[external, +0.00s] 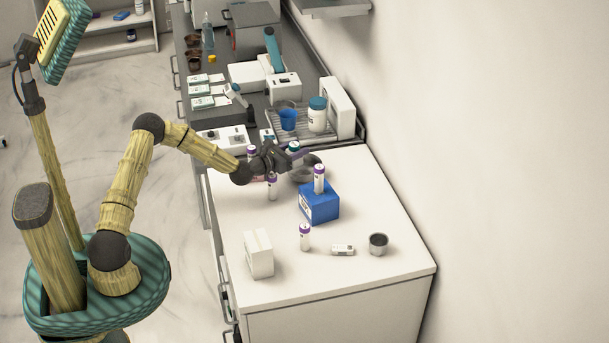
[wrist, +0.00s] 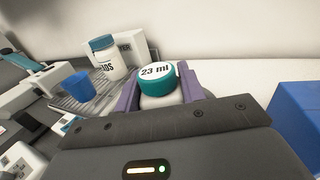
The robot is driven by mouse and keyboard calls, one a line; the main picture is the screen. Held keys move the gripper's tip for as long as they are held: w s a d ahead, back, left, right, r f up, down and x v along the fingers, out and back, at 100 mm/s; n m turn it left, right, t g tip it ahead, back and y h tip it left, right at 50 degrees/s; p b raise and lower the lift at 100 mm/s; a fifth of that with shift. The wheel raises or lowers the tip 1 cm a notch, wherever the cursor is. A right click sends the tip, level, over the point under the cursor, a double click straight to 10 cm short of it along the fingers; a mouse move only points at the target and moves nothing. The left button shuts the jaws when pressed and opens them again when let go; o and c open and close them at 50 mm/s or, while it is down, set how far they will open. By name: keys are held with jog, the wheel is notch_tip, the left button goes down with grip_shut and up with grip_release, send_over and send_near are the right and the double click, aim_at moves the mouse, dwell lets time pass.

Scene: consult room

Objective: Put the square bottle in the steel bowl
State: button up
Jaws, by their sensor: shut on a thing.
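The square bottle (wrist: 157,85) has a teal cap marked "23 ml" and a pale body. It sits between the purple fingers of my gripper (wrist: 160,90), which is shut on it. Its lower body is hidden by the gripper. In the external view the bottle's teal cap (external: 294,146) shows at the end of my gripper (external: 288,157). The steel bowl (external: 302,175) is on the white counter, just below and right of my gripper, partly covered by it. I cannot tell how high the bottle is above the bowl.
A blue box (external: 318,207) with a purple-capped vial on it stands right of the bowl. A tray with a blue cup (external: 288,119) lies behind.

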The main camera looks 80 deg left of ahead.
jog(key=shift+f, duration=0.2)
jog(key=o, duration=0.9)
jog(key=shift+r, duration=0.1)
jog(key=shift+o, duration=0.2)
jog(key=shift+s+r+p, duration=0.1)
jog(key=shift+r+p, duration=0.55)
jog(key=shift+r, duration=0.05)
jog(key=b+v, duration=0.2)
jog(key=v, duration=1)
jog(key=shift+f, duration=0.2)
